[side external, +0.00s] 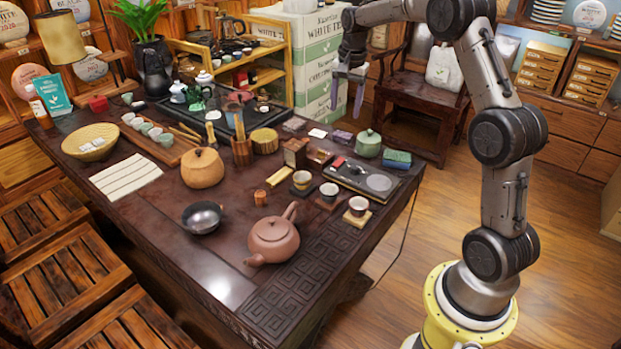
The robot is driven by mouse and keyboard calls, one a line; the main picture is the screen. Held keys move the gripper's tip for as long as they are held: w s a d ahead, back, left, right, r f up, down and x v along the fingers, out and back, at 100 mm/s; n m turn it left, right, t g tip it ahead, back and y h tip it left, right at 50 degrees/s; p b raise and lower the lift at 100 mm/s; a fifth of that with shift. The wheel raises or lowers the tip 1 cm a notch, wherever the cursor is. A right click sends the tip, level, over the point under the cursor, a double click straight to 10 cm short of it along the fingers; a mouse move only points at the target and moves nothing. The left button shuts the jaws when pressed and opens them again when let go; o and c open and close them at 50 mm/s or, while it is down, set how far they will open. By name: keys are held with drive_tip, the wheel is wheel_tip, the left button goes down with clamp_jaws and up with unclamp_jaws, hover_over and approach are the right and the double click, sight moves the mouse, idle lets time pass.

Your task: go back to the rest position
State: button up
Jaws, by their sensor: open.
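My gripper (347,92) hangs at the upper middle of the side external view, in front of the white and green boxes. Its fingers point down and are apart, with nothing seen between them. It is raised above the far right part of the dark tea table (165,215) and touches nothing that I can see. My arm arches from its yellow base at the lower right up past the top edge of the view. A green lidded jar (368,144) stands on the table below the gripper.
A clay teapot (273,240), a dark bowl (202,217), a round tan jar (202,168) and several small cups crowd the table. A woven basket (90,142) sits at the left. A wooden armchair (420,90) stands behind. The floor (400,265) right of the table is clear.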

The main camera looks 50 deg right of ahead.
drive_tip(key=s+a+r+n+t, duration=0.25)
drive_tip(key=s+a+r, duration=0.25)
drive_tip(key=a+r, duration=0.3)
drive_tip(key=s+a+r+n+t, duration=0.1)
drive_tip(key=s+a+r+n, duration=0.2)
drive_tip(key=s+a+r, duration=0.45)
drive_tip(key=s+a+f+n+t, duration=0.15)
drive_tip(key=s+a+n, duration=0.25)
drive_tip(key=s+a, duration=0.4)
drive_tip(key=s+a+f+n, duration=0.1)
drive_tip(key=s+f+n, duration=0.5)
drive_tip(key=s+f, duration=0.1)
drive_tip(key=shift+s+a+f+g+y, duration=0.15)
drive_tip(key=shift+s+f+g+y, duration=0.2)
drive_tip(key=shift+f, duration=0.2)
drive_tip(key=shift+c, duration=0.3)
